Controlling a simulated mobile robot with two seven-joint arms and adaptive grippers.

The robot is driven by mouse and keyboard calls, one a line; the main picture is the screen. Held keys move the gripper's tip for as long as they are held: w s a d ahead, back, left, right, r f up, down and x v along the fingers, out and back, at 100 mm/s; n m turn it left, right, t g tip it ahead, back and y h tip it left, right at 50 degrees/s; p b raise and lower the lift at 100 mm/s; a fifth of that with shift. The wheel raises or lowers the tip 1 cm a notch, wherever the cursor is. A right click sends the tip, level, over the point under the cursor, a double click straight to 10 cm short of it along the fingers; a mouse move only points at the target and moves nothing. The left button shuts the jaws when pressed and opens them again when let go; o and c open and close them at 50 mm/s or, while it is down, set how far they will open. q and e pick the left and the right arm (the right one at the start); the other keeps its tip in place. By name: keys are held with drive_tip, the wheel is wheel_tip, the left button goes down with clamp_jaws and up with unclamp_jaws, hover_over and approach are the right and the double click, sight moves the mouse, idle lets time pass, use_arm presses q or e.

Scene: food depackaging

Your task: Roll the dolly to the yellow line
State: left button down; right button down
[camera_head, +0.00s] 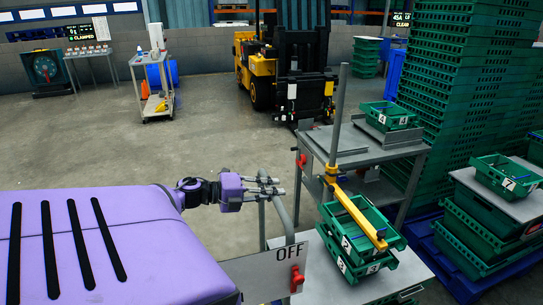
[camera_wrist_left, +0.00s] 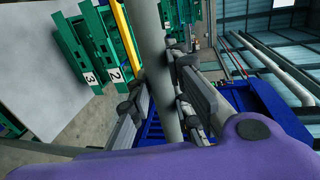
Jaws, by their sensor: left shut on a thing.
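My left gripper (camera_head: 268,187) is shut on the upright grey tube handle (camera_head: 284,220) of the dolly, a low grey cart with a pale top (camera_head: 340,288). In the left wrist view the fingers (camera_wrist_left: 165,100) sit on either side of the round grey tube (camera_wrist_left: 157,60). Green crates labelled 2 and 3 (camera_head: 358,240) stand on the dolly under a yellow bar (camera_head: 355,218); they also show in the left wrist view (camera_wrist_left: 95,50). A yellow line on the floor cannot be made out. My right gripper is not in view.
A panel marked OFF with a red knob (camera_head: 296,279) stands beside the handle. A grey table (camera_head: 375,150) is behind the dolly, and tall stacks of green crates (camera_head: 465,90) are at right. A yellow forklift (camera_head: 258,70) is at the back. Floor at centre left (camera_head: 170,150) is clear.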

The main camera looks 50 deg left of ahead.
use_arm(q)
drive_tip(key=c, duration=1.6)
unclamp_jaws()
drive_tip(key=shift+s+a, duration=0.15)
drive_tip(key=shift+s, duration=0.15)
drive_tip(key=v, duration=1.1)
drive_tip(key=shift+s+r, duration=0.15)
drive_tip(key=shift+r, duration=0.05)
